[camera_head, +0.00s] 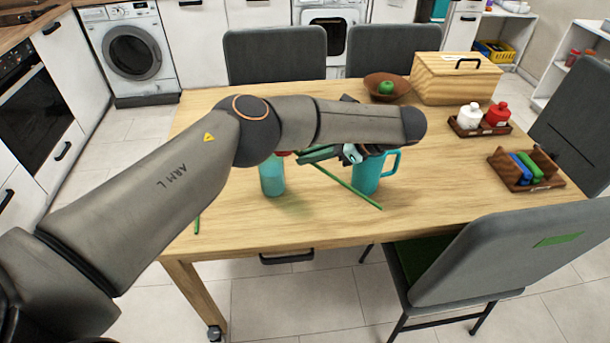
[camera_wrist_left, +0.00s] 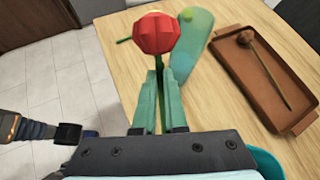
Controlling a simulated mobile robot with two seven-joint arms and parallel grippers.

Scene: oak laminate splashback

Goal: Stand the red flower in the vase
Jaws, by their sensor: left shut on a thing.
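My left gripper (camera_wrist_left: 162,78) is shut on the green stem of the red flower (camera_wrist_left: 154,34), just below its head. In the head view the flower's stem (camera_head: 362,196) slants down to the right past the pitcher, so the flower is tilted. My left forearm hides most of the flower head and much of the left gripper (camera_head: 318,154). A teal vase (camera_head: 272,180) stands on the table, left of the gripper, its top hidden by my arm. The vase also shows just beyond the flower head in the wrist view (camera_wrist_left: 194,42). My right gripper is not identifiable.
A teal pitcher (camera_head: 367,177) stands right of the vase. Another green stem (camera_head: 197,225) lies near the left table edge. A bowl (camera_head: 372,83), wooden box (camera_head: 450,85) and caddy (camera_head: 505,165) stand farther right. The front centre is clear.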

